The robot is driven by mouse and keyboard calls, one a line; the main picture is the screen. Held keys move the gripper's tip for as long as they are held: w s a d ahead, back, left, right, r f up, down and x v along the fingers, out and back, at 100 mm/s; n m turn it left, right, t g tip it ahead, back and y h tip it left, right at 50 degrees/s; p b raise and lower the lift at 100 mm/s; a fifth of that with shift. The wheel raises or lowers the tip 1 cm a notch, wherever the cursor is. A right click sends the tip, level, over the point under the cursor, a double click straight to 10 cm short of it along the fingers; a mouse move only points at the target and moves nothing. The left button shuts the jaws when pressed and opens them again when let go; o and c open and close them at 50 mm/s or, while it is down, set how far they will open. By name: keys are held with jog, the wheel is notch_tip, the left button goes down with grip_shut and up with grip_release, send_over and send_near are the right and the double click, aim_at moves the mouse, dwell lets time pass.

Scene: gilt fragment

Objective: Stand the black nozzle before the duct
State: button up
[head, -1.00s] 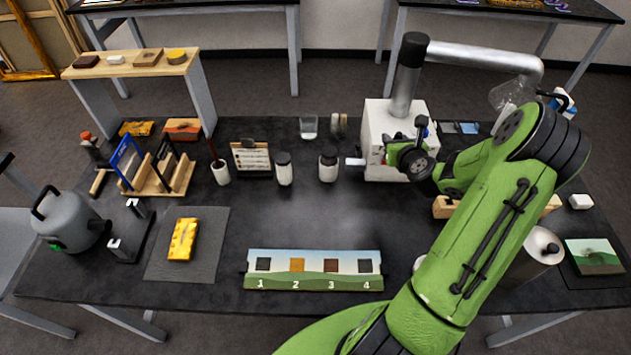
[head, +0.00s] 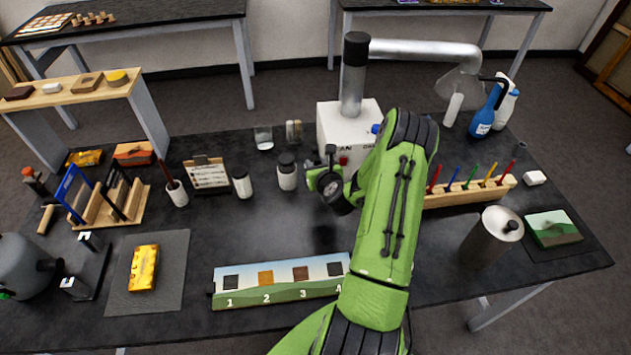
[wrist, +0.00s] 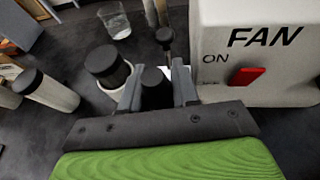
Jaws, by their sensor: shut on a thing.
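My gripper (wrist: 157,92) is shut on a black cylindrical thing (wrist: 155,82), which appears to be the black nozzle; only its dark upper end shows between the fingers. In the head view my gripper (head: 330,160) is at the left front of the white fan box, and its fingers and load are hard to make out. A silver duct (head: 425,50) rises from the white fan box (head: 335,122) and bends right to a clear hood (head: 460,84). Whether the held thing touches the table is hidden.
Black-topped jars (head: 287,174) (head: 242,184) stand left of my gripper, one close in the wrist view (wrist: 108,68). A glass (head: 263,138) is behind. A numbered panel (head: 245,292) lies in front. A marker rack (head: 465,193) and canister (head: 492,235) stand right.

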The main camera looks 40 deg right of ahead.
jog(key=shift+f+b, duration=0.75)
jog(key=shift+f, duration=2)
jog(key=o, duration=1)
jog(key=shift+r, duration=0.1)
